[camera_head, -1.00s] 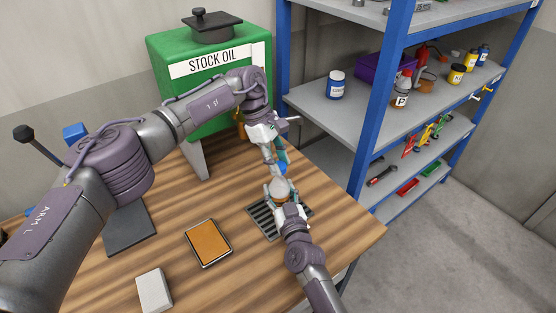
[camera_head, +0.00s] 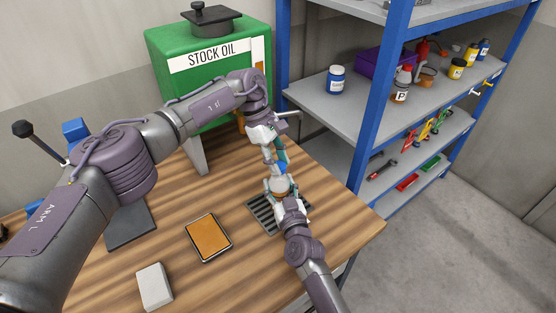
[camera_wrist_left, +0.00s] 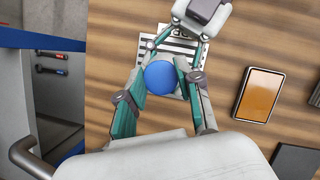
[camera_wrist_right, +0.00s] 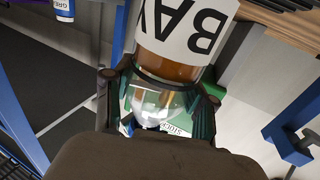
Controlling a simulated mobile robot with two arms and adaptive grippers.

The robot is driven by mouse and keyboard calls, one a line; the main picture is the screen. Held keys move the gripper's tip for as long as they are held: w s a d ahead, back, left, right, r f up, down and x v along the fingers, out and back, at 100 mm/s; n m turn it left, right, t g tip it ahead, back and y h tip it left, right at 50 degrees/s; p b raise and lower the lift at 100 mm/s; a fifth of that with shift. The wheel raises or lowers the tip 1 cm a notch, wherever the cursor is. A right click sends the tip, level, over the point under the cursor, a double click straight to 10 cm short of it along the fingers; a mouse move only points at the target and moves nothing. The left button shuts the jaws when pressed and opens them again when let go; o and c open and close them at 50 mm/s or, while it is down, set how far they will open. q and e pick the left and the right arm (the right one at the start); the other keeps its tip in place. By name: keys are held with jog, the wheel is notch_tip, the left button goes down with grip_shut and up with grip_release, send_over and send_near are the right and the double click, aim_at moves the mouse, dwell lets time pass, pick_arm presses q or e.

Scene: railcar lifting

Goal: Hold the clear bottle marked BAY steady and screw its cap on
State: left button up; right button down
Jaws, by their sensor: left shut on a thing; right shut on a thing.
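The clear bottle marked BAY (camera_wrist_right: 185,28) holds brown liquid and shows upside down in the right wrist view. My right gripper (camera_wrist_right: 158,104) is shut around its clear upper part, and the bottle also shows in the head view (camera_head: 280,185) over the black grate. The blue cap (camera_wrist_left: 161,77) is between the fingers of my left gripper (camera_wrist_left: 160,80), which is shut on it. In the head view the left gripper (camera_head: 278,160) is directly above the bottle, with the cap (camera_head: 281,169) at the bottle's top. Whether the threads are engaged is hidden.
The slotted black grate (camera_head: 262,217) lies on the wooden bench. An orange-topped tray (camera_head: 208,237), a light block (camera_head: 154,287) and a dark mat (camera_head: 128,228) lie to the left. The green STOCK OIL tank (camera_head: 160,65) stands behind; the blue-framed shelf (camera_head: 315,100) is at right.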

pick_arm(q)
jog(key=shift+f, duration=0.55)
jog(key=shift+w+m, duration=0.15)
jog(key=shift+m, duration=0.45)
jog(key=shift+m+g+y, duration=0.5)
jog(key=shift+m, duration=0.6)
jog(key=o, duration=0.8)
jog(key=shift+r, duration=0.1)
